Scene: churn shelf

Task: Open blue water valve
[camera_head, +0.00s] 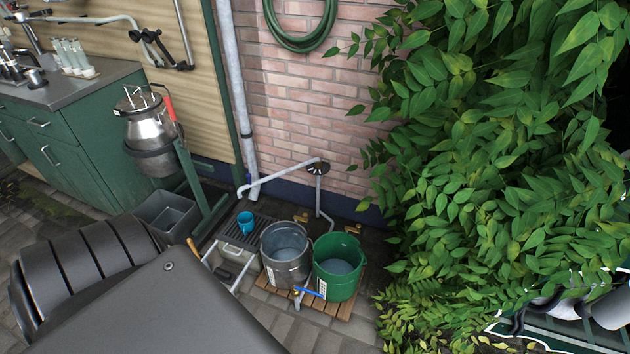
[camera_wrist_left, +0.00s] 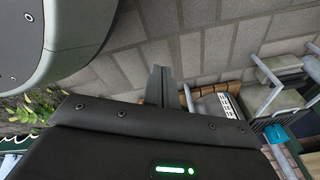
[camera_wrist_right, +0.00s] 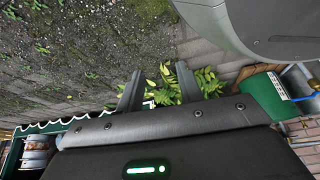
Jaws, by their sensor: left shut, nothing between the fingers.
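The blue valve (camera_head: 310,292) is a small blue lever on a grey pipe, low in front of a metal bucket (camera_head: 286,272) and a green bucket (camera_head: 338,284). Its blue lever also shows at the right edge of the right wrist view (camera_wrist_right: 304,98), beside the green bucket (camera_wrist_right: 268,97). My left gripper (camera_wrist_left: 158,86) is shut and empty above the paving; the blue lever cannot be made out in the left wrist view. My right gripper (camera_wrist_right: 159,88) is open and empty, with leaves behind its fingers. Neither gripper shows in the head view.
The buckets stand on a wooden slatted base (camera_head: 343,308) by the brick wall. A blue cup (camera_head: 246,222) sits on a dark grate to their left. A leafy bush (camera_head: 480,170) fills the right side. A milk churn (camera_head: 146,120) hangs on a stand at left.

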